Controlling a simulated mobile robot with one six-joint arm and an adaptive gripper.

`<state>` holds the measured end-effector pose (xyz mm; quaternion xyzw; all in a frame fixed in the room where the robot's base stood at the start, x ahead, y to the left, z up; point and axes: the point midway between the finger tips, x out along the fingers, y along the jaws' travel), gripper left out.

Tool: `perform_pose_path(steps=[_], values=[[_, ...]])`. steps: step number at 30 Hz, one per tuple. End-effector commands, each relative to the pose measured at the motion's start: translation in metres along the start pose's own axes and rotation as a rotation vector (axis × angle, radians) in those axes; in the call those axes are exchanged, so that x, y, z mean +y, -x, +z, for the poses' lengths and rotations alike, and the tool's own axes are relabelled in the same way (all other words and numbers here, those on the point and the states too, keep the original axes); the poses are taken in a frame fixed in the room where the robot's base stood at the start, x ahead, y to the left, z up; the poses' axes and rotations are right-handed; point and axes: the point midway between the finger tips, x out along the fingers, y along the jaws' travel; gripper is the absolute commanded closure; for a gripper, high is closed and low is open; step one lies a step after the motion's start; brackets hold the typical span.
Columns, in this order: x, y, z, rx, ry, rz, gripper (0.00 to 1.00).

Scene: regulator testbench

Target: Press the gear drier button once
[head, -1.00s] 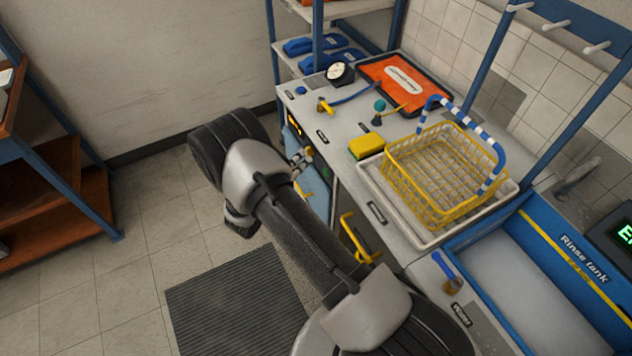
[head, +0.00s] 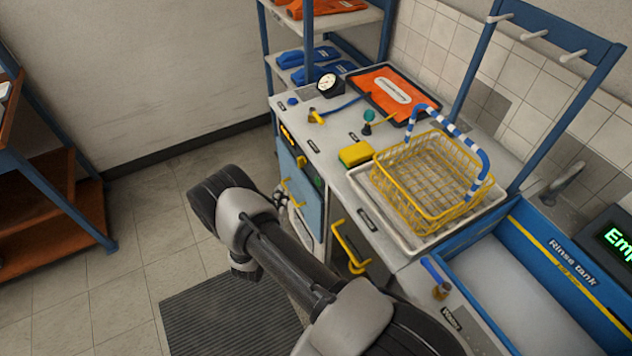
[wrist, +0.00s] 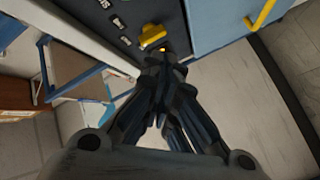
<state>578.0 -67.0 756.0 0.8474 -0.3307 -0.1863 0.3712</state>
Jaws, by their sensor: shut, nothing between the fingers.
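The blue-fronted drier cabinet (head: 308,203) stands under the counter. In the wrist view the panel (wrist: 125,20) is at the top, with small white labels and a yellow knob (wrist: 151,36). A small orange glow shows beside the knob, close to my fingertips; I cannot tell which control is the button. My gripper (wrist: 162,62) is shut and empty, its tips just below the knob; contact cannot be told. In the head view my arm partly hides it.
Yellow handles (head: 346,246) stick out from the cabinet fronts. Open floor with a grey mat (head: 230,318) lies to the left.

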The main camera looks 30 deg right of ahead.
Motion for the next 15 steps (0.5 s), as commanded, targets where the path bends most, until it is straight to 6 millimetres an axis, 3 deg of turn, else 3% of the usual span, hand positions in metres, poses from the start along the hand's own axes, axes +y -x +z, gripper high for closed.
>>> perform_pose_path(steps=[15], values=[[0.035, -0.047, 0.035, -0.003, 0.0, 0.001, 1.0]])
